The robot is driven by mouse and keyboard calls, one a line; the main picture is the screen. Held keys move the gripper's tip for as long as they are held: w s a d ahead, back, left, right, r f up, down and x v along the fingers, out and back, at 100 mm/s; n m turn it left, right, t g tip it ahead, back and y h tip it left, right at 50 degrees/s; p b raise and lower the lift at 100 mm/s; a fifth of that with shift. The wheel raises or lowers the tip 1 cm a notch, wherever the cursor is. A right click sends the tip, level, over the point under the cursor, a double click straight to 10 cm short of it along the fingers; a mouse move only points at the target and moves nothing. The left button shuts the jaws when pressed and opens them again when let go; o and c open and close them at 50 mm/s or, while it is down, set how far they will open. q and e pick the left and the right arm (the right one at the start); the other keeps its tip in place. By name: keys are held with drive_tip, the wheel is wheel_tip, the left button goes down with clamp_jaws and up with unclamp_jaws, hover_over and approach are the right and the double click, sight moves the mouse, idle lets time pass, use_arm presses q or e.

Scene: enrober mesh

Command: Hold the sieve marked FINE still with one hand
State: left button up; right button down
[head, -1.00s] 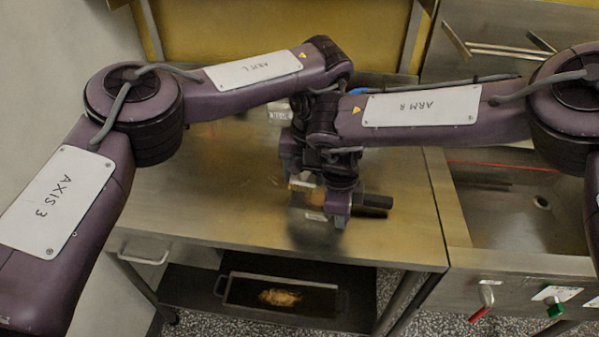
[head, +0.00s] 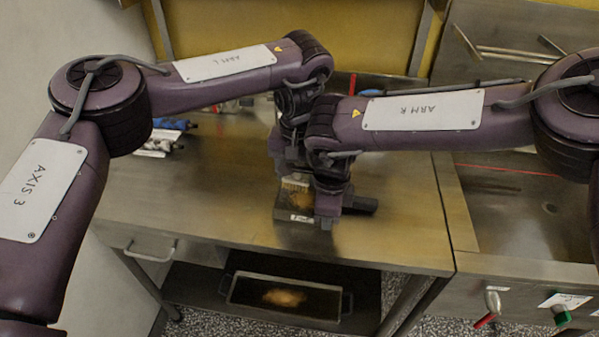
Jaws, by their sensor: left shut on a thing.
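A small flat sieve (head: 291,217), rectangular with brownish material in it, lies on the steel table below my wrists. It has a pale label whose lettering is too small to read. My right gripper (head: 328,222) is at its right side, beside a black handle (head: 362,205); whether its jaws are closed on that handle cannot be told. My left gripper (head: 292,168) is just above and behind the sieve, shut on what looks like a brush (head: 295,185) with pale bristles over the sieve. Both fingertips are partly hidden by my wrists.
Blue-handled tools (head: 172,124) and a white label lie at the table's left. The steel table (head: 180,205) is clear at front left. A tray (head: 283,298) with a brownish heap sits on the shelf below. A steel basin (head: 510,205) is at the right.

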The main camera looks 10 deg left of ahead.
use_arm(q)
drive_tip(key=shift+a, duration=0.5)
drive_tip(key=shift+r, duration=0.15)
drive_tip(key=shift+r, duration=2.9)
drive_tip(key=shift+w, duration=0.1)
wheel_tip(320, 180, up, 3)
drive_tip(key=shift+h, duration=0.7)
drive_tip(key=shift+s+a+f, duration=0.15)
drive_tip(key=shift+s+f, duration=0.1)
drive_tip(key=shift+f, duration=0.6)
drive_tip(key=shift+s+a+f, duration=0.15)
drive_tip(key=shift+s+f, duration=0.05)
drive_tip(key=shift+f, duration=0.6)
drive_tip(key=shift+s+a+f, duration=0.15)
drive_tip(key=shift+s+f, duration=0.1)
drive_tip(key=shift+f, duration=0.6)
